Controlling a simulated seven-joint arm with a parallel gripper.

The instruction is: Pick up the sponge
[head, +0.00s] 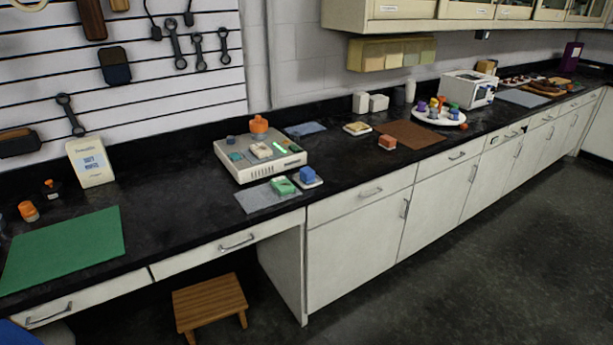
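Several small blocks on the black counter could be the sponge, but they are too small to tell which one is. A green block (283,186) lies on a grey mat (256,199) near the counter's front edge. A blue block (307,174) sits on a small light base just right of it. A red-brown block (387,142) lies at the left side of a brown mat (414,133). A pale yellowish block (357,128) lies left of that mat, further back. My gripper is not in view.
A light grey device (249,171) with small items on top stands behind the grey mat. A round white tray (428,119) holds several colored items, left of a white box-shaped appliance (467,88). A green mat (62,248) lies at left. A wooden stool (209,301) stands on the floor.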

